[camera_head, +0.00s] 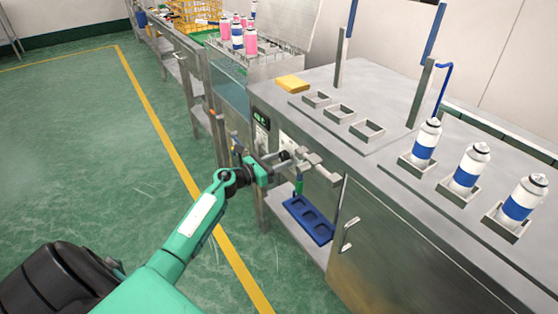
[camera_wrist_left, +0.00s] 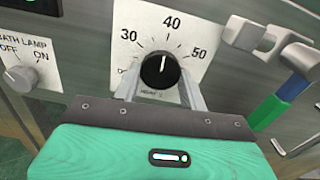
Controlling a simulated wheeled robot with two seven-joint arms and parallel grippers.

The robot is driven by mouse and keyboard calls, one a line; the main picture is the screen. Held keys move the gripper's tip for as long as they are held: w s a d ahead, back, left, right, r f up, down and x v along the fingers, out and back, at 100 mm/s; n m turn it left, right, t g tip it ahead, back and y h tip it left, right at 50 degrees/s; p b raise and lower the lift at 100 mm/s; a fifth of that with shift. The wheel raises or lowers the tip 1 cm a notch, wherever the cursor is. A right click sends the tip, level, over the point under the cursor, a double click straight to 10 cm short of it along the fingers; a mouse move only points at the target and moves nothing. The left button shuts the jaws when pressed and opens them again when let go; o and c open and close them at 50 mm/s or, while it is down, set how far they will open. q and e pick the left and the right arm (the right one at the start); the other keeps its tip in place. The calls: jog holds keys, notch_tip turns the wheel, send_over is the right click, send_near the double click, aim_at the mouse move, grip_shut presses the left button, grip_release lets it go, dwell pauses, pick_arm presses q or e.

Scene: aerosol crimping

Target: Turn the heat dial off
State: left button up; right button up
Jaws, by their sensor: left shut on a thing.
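The heat dial (camera_wrist_left: 160,69) is a round black knob on a white plate (camera_wrist_left: 200,22) marked 30, 40 and 50. Its white pointer line stands nearly upright, toward 40. My left gripper (camera_wrist_left: 160,82) is shut on the dial, with one finger at each side of it in the left wrist view. In the head view my left gripper (camera_head: 280,162) reaches the front of the steel bench (camera_head: 385,82). An OFF mark is not readable on the dial's plate; its lower part is hidden behind the gripper. My right gripper is not in view.
A bath lamp switch (camera_wrist_left: 20,79) is left of the dial. A metal valve (camera_wrist_left: 275,42) with blue and green parts juts out at the right. A blue tray (camera_head: 309,219) lies below. Several cans stand on the bench. Floor at the left is clear.

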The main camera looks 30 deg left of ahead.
pick_arm(q)
jog(key=shift+r+n+p, duration=0.1)
jog(key=shift+n+p, duration=0.25)
jog(key=shift+n, duration=0.35)
jog(key=n+p, duration=0.6)
jog(key=n, duration=0.4)
jog(key=shift+d+r+n, duration=0.1)
jog(key=shift+n, duration=0.3)
jog(key=n+p, duration=0.4)
jog(key=n, duration=0.5)
jog(key=shift+n+p, duration=0.55)
jog(key=shift+n, duration=0.45)
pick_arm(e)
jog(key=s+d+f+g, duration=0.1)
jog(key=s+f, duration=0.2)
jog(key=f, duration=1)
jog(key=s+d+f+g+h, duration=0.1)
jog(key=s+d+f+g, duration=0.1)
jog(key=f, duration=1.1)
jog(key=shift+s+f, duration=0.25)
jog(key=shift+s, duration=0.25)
pick_arm(q)
jog(key=o, duration=1)
jog(key=shift+c, duration=0.2)
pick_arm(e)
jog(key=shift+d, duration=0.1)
pick_arm(q)
jog(key=shift+s, duration=0.1)
